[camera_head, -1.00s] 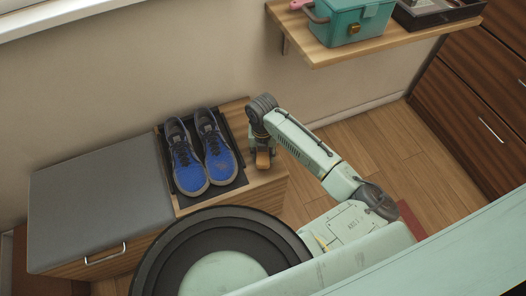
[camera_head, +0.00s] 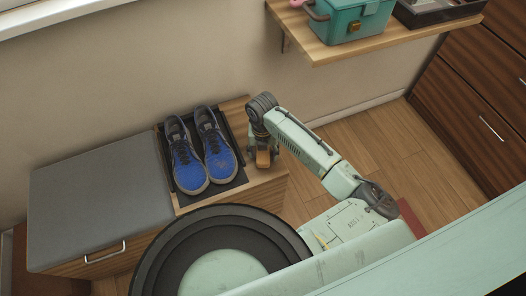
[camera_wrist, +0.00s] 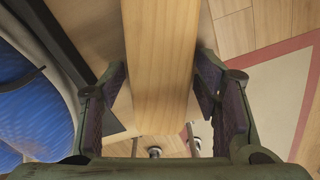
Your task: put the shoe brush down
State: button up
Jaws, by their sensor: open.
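The shoe brush (camera_head: 263,158), with a light wooden body, rests on the wooden top of the bench (camera_head: 262,186), at its right end beside the shoes. In the wrist view the brush (camera_wrist: 160,70) fills the middle as a long pale wood bar. My gripper (camera_head: 262,149) is over the brush, pointing down. Its two fingers (camera_wrist: 161,82) are open, one on each side of the wood, with narrow gaps showing. The bristles are hidden.
Blue shoes (camera_head: 185,165) sit on a black tray (camera_head: 236,184) just left of the gripper. A grey cushion (camera_head: 95,200) covers the bench's left part. A shelf (camera_head: 330,52) with a teal box (camera_head: 352,20) hangs above right. Floor right of the bench is open.

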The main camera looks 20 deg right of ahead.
notch_tip(320, 180, up, 12)
jog(key=b, duration=0.1)
jog(key=shift+a+r, duration=0.1)
